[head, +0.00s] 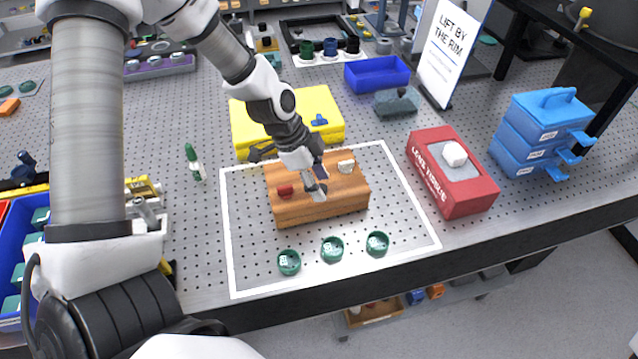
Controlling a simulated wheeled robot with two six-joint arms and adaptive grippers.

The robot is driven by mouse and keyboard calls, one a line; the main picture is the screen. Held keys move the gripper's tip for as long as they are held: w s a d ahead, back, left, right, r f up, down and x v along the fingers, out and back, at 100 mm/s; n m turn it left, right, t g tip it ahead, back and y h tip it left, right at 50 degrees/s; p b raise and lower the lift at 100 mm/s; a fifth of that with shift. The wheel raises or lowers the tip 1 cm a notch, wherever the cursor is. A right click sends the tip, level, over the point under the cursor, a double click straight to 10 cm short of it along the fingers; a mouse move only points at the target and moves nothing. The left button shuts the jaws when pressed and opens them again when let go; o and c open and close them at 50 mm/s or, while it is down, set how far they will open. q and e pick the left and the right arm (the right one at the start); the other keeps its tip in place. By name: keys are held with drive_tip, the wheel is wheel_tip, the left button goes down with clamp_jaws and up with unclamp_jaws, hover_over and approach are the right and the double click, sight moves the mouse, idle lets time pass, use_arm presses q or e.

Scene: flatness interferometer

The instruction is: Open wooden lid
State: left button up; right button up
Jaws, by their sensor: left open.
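The wooden box (345,200) stands inside a white outlined square on the perforated bench. Its wooden lid (352,180) appears to lie flat on top; no gap shows. A small red piece (285,190) is on the left of its top and a pale piece (346,166) on the back right. My left gripper (319,183) is open and points down over the middle of the box, hiding part of its top. I cannot tell whether its fingers touch the lid. My right gripper is not in view.
Several green round pieces (332,249) lie in front of the box. A yellow case (243,130) stands close behind it. A red tissue box (453,172) is to the right, with stacked blue cases (541,138) beyond.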

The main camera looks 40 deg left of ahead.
use_arm(q)
drive_tip(key=shift+f, duration=0.15)
clamp_jaws()
